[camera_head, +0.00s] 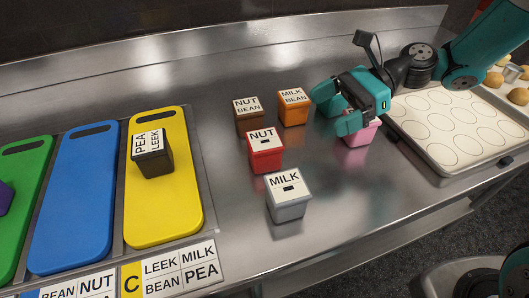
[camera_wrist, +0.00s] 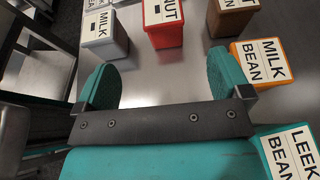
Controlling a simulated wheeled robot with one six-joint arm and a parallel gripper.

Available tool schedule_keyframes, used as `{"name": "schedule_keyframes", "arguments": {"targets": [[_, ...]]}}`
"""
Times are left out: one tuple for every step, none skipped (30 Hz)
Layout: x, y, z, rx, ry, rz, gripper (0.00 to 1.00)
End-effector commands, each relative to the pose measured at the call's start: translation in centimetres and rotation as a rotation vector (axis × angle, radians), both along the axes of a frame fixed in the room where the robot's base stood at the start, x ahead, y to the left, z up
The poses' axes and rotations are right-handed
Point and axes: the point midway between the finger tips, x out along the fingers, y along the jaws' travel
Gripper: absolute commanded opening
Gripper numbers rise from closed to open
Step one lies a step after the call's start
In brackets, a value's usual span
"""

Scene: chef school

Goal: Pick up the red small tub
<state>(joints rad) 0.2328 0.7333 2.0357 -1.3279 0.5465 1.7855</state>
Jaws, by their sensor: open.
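The red small tub (camera_head: 265,160) stands upright on the steel counter, with a white lid label reading NUT. It also shows at the top of the wrist view (camera_wrist: 165,36), its upper part cut off by the frame edge. My gripper (camera_head: 335,107) is to the right of the red tub, apart from it, with its fingers towards it. In the wrist view my gripper (camera_wrist: 162,78) has its two teal fingers wide apart, with only bare counter between them. The red tub lies beyond the fingertips.
Near the red tub stand a grey MILK tub (camera_head: 288,207), a brown NUT tub (camera_head: 249,121) and an orange MILK BEAN tub (camera_head: 293,114). A pink tub (camera_head: 357,138) is under my gripper; a teal LEEK BEAN tub (camera_wrist: 272,160) is close by. A tray (camera_head: 430,155) lies right.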

Motion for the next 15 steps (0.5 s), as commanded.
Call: {"name": "schedule_keyframes", "arguments": {"targets": [[-0.4, 1.3, -0.5, 0.002, 0.002, 0.007, 0.96], [-0.6, 1.9, -0.8, -0.001, 0.003, 0.007, 0.96], [-0.8, 2.7, -1.1, 0.000, 0.003, 0.007, 0.96], [-0.9, 3.4, -1.4, 0.001, 0.002, 0.007, 0.96], [-1.1, 4.0, -1.6, 0.000, 0.002, 0.008, 0.96], [-1.2, 4.8, -2.0, -0.001, 0.001, 0.007, 0.96], [-1.4, 5.4, -2.2, 0.000, 0.002, 0.008, 0.96], [-1.5, 5.9, -2.4, 0.000, 0.002, 0.007, 0.96], [-1.6, 6.5, -2.7, -0.001, 0.001, 0.007, 0.96], [-1.7, 6.9, -2.9, -0.001, 0.000, 0.006, 0.96], [-1.8, 7.3, -3.0, -0.002, 0.000, 0.006, 0.96], [-1.8, 7.7, -3.2, -0.002, -0.001, 0.004, 0.96], [-1.9, 7.9, -3.3, -0.002, -0.002, 0.005, 0.96], [-1.9, 8.1, -3.4, -0.002, -0.002, 0.005, 0.96], [-2.0, 8.3, -3.5, -0.002, -0.002, 0.005, 0.96]]}}
